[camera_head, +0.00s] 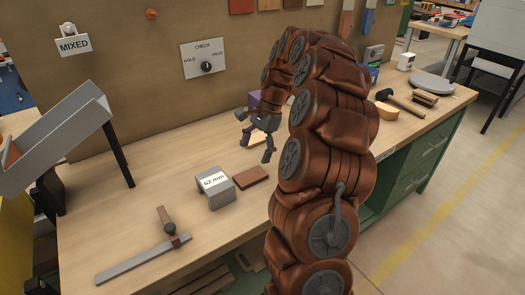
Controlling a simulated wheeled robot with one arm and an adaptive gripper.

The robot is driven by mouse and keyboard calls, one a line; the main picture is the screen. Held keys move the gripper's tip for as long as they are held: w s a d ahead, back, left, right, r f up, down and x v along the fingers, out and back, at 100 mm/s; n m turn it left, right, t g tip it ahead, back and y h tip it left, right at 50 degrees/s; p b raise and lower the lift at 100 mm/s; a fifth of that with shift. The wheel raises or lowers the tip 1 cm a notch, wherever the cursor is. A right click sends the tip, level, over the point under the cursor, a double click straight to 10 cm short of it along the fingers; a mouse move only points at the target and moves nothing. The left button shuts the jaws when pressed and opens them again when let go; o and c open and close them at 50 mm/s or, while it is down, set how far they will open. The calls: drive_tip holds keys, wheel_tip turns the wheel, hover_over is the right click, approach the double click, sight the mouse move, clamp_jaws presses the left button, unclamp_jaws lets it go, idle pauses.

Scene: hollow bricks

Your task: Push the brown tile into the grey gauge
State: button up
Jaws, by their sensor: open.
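The brown tile (250,177) lies flat on the bench just right of the grey gauge (214,186). The gauge is a small block labelled "62 mm"; its opening is not clearly seen from here, and I cannot tell whether the tile touches it. My gripper (257,151) is open, with its fingers pointing down, above and behind the tile in the picture. It appears to hold nothing. My arm covers the bench to the right of it.
A sliding square (145,259) lies at the bench front left. A grey chute (62,137) stands at the left. A purple block (255,99) sits behind my gripper. A mallet (400,102) and brushes lie far right. The bench left of the gauge is clear.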

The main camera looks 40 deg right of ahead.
sight(248, 177)
drive_tip(key=d, duration=0.1)
drive_tip(key=d+f+m, duration=0.1)
drive_tip(key=shift+w+d+f, duration=0.1)
drive_tip(key=shift+d+f, duration=0.15)
drive_tip(key=shift+d, duration=0.1)
drive_tip(key=shift+p+x, duration=0.7)
drive_tip(key=shift+x, duration=3.05)
drive_tip(key=shift+w, duration=0.15)
drive_tip(key=c, duration=1.4)
drive_tip(key=shift+o, duration=0.2)
drive_tip(key=shift+a, duration=0.2)
drive_tip(key=shift+a+f, duration=0.1)
drive_tip(key=shift+a, duration=0.4)
drive_tip(key=shift+a, duration=0.3)
